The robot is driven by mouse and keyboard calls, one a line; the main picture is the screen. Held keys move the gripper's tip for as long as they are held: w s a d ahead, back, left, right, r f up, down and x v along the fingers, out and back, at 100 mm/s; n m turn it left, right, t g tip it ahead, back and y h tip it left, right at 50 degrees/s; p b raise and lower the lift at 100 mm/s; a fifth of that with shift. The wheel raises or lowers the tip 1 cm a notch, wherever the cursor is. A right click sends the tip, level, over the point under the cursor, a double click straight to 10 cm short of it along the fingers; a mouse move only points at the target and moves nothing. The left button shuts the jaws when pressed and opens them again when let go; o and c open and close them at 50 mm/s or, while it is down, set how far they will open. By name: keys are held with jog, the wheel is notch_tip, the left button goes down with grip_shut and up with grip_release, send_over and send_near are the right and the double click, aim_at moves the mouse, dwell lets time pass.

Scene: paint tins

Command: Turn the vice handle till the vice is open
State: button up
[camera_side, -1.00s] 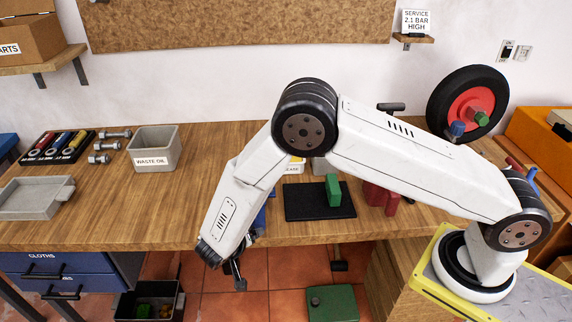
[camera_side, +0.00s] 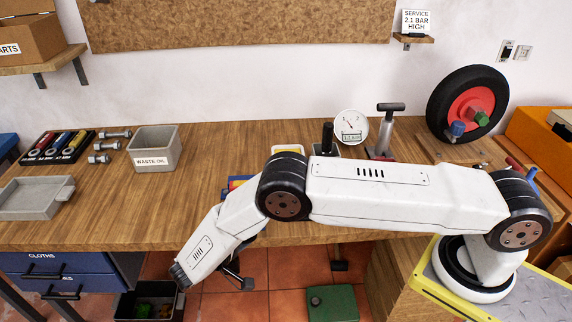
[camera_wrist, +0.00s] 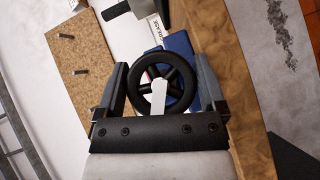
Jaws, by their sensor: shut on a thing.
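In the wrist view a black spoked handwheel (camera_wrist: 187,90), the vice handle, fills the space between the fingers of my gripper (camera_wrist: 162,70). My gripper is shut on it, one finger on each side of the rim. A pale bar runs down from its hub. The blue vice body (camera_wrist: 180,42) shows behind the wheel. In the side view only a little of the blue vice (camera_side: 236,182) shows beside my arm at the bench front. There my arm hides the wheel and most of my gripper. I cannot see the vice jaws or how far apart they are.
A pressure gauge (camera_side: 351,126) and a pump (camera_side: 386,130) stand on the bench behind my arm. The waste oil bin (camera_side: 154,150) and a grey tray (camera_side: 36,197) are at left. A wheel (camera_side: 468,104) leans at right. The bench between bin and vice is clear.

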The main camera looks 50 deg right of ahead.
jog(key=n+h, duration=0.3)
dwell(0.4)
jog(key=shift+r, duration=0.1)
jog(key=shift+h, duration=0.3)
jog(key=o, duration=0.9)
jog(key=shift+o, duration=0.2)
jog(key=shift+r, duration=0.15)
jog(key=shift+w+a+r, duration=0.1)
jog(key=shift+w+r, duration=0.1)
jog(key=shift+r, duration=1.45)
jog(key=s+d+r, duration=0.3)
jog(key=s+r, duration=0.6)
jog(key=s, duration=0.5)
jog(key=shift+r, duration=0.2)
